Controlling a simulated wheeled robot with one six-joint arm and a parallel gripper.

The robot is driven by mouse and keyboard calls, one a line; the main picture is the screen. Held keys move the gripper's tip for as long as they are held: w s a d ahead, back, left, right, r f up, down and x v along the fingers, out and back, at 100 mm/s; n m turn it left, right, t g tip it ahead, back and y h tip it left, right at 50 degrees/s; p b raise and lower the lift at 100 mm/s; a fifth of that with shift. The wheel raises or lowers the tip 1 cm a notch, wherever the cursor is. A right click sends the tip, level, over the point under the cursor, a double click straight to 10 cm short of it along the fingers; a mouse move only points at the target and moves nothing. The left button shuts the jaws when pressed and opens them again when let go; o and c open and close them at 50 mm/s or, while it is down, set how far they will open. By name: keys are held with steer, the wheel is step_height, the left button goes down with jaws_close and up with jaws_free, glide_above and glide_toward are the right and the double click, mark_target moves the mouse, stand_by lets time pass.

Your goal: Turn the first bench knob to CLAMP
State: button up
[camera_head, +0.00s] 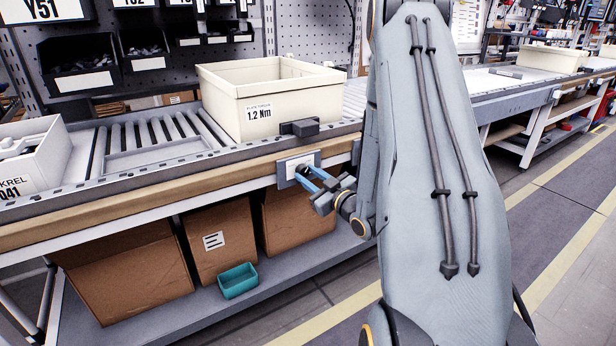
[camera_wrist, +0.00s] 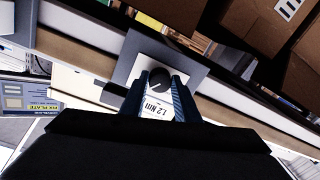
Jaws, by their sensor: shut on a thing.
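The bench knob (camera_wrist: 160,80) is a dark round knob on a pale plate with a grey surround (camera_head: 284,172), fixed to the front edge of the bench. My gripper (camera_head: 306,178) reaches it from the front, with its blue fingers shut on the knob. In the wrist view, the fingers (camera_wrist: 162,98) lie on both sides of the knob. The knob is mostly hidden in the head view. I cannot read its setting or any CLAMP mark.
A cream bin (camera_head: 225,95) labelled 1.2 Nm stands on the bench behind a dark block (camera_head: 299,128). A white box (camera_head: 50,158) is at the left. Cardboard boxes (camera_head: 130,275) and a teal tray (camera_head: 238,281) are on the shelf below. The floor at the right is clear.

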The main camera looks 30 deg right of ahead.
steer(key=n, duration=0.4)
steer(key=shift+r, duration=0.1)
steer(key=n, duration=0.4)
steer(key=shift+n, duration=0.3)
steer(key=n, duration=0.2)
steer(key=n+b, duration=0.1)
steer(key=n, duration=0.1)
steer(key=shift+r+g+h, duration=0.1)
steer(key=shift+g+h, duration=0.2)
steer(key=shift+n+b, duration=0.8)
steer(key=shift+n, duration=0.8)
steer(key=o, duration=1)
steer(key=shift+o, duration=0.2)
